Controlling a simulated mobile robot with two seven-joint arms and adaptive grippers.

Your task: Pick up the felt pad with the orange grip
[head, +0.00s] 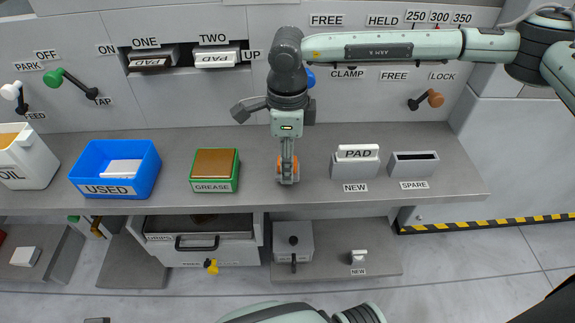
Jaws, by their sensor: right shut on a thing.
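My right gripper (288,179) points straight down over the counter, between the grease box and the NEW holder. It is shut on the orange grip of the felt pad (281,166). Only bits of orange show at either side of the fingers; the felt itself is mostly hidden. I cannot tell whether the pad touches the counter or hangs just above it. My left gripper is not in view.
A green-rimmed grease box (236,184) stands left of the gripper, and a blue USED bin (147,181) further left. The NEW holder (355,166) with a white pad and the SPARE holder (414,166) stand right. Levers and slots line the back panel.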

